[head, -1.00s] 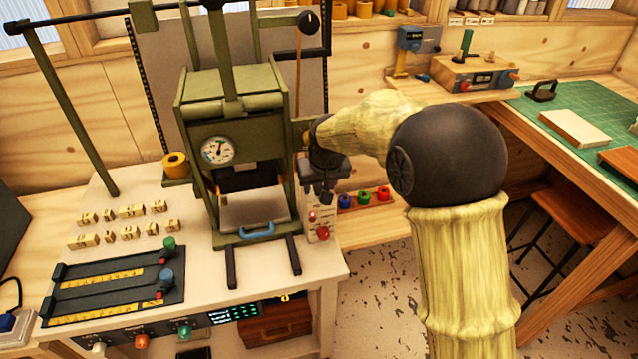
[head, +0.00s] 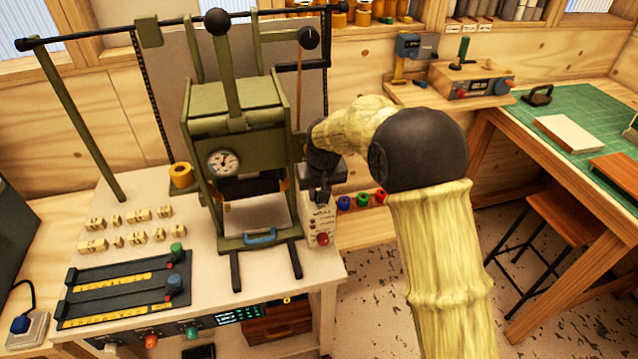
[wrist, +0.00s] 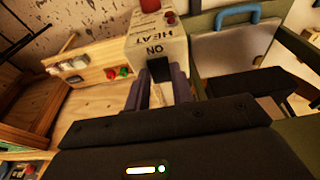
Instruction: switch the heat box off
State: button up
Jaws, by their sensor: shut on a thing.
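The heat box (head: 318,222) is a narrow pale box at the right edge of the press table, with a red knob (head: 322,239) on its front. In the wrist view the box (wrist: 172,48) shows upside down, with the words HEAT and ON. A dark switch part (wrist: 159,68) shows just by the word ON. My gripper (wrist: 158,92) has its two grey fingers close on either side of this switch and is shut on it. In the head view my gripper (head: 322,192) is at the top of the box; the switch is hidden there.
The green press (head: 238,150) with a round gauge stands directly left of the box. A shelf with blue, green and red pieces (head: 362,200) is to the right. Brass type and a black rail tray (head: 125,288) lie on the table's left side.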

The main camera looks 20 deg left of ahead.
jog(key=shift+a+g+p, duration=0.1)
jog(key=shift+g+p, duration=0.2)
jog(key=shift+p, duration=0.05)
jog(key=o, duration=1)
jog(key=shift+r, duration=0.6)
jog(key=s+r, duration=0.1)
jog(key=r, duration=0.4)
jog(key=s+d+r+b, duration=0.1)
jog(key=r, duration=0.4)
jog(key=s+d+r, duration=0.1)
jog(key=r, duration=0.5)
